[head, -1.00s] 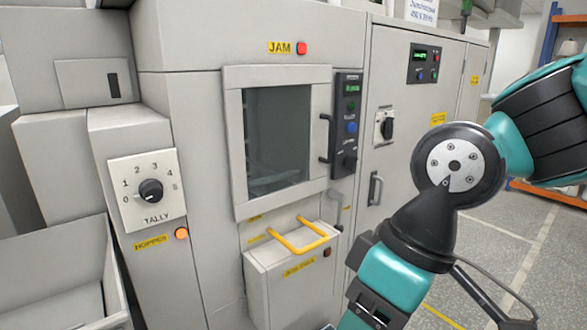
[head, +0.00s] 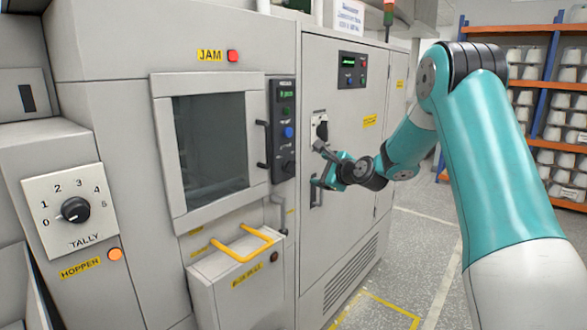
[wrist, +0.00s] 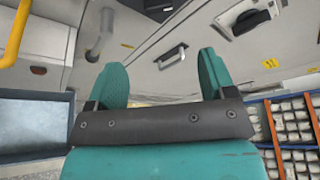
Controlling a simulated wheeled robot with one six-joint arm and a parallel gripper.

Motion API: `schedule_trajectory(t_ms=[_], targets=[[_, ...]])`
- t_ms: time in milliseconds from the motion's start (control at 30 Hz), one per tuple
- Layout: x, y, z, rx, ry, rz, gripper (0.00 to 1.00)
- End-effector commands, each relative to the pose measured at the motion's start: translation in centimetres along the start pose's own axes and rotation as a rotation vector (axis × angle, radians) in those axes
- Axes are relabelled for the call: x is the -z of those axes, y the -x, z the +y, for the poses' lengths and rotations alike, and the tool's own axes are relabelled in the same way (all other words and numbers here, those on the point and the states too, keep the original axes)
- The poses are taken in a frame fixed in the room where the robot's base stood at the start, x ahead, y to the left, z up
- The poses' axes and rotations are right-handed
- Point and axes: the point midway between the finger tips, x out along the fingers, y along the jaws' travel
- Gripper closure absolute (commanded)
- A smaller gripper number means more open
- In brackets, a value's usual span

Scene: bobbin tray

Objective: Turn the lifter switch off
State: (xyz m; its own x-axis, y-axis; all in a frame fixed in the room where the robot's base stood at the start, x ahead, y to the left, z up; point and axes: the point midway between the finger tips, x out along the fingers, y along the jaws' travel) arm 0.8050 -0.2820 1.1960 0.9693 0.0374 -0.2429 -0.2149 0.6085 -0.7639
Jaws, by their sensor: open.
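A black rotary switch (head: 321,130) sits on a pale plate on the tall grey cabinet; no readable label shows which control is the lifter switch. My gripper (head: 318,167) is open and empty in front of this cabinet, just below the switch and near the door handle (head: 316,192). In the wrist view the open fingers (wrist: 161,72) point toward the cabinet front. The handle (wrist: 171,57) shows beyond the gap between them, and the black switch (wrist: 251,19) is at upper right, apart from the fingers.
A dark control strip (head: 283,130) with buttons and a knob stands beside the window door (head: 163,150). A yellow handle (head: 243,246) juts out below it. A tally dial (head: 75,210) is at left. Shelves of bobbins (head: 540,26) stand at right; the floor before them is clear.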

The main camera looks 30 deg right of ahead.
Motion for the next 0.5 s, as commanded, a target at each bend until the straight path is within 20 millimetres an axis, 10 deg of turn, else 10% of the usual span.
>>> schedule_trajectory(t_ms=[500], targets=[[-0.3,-11.1,0.0,-0.004,0.005,-0.002,0.23]])
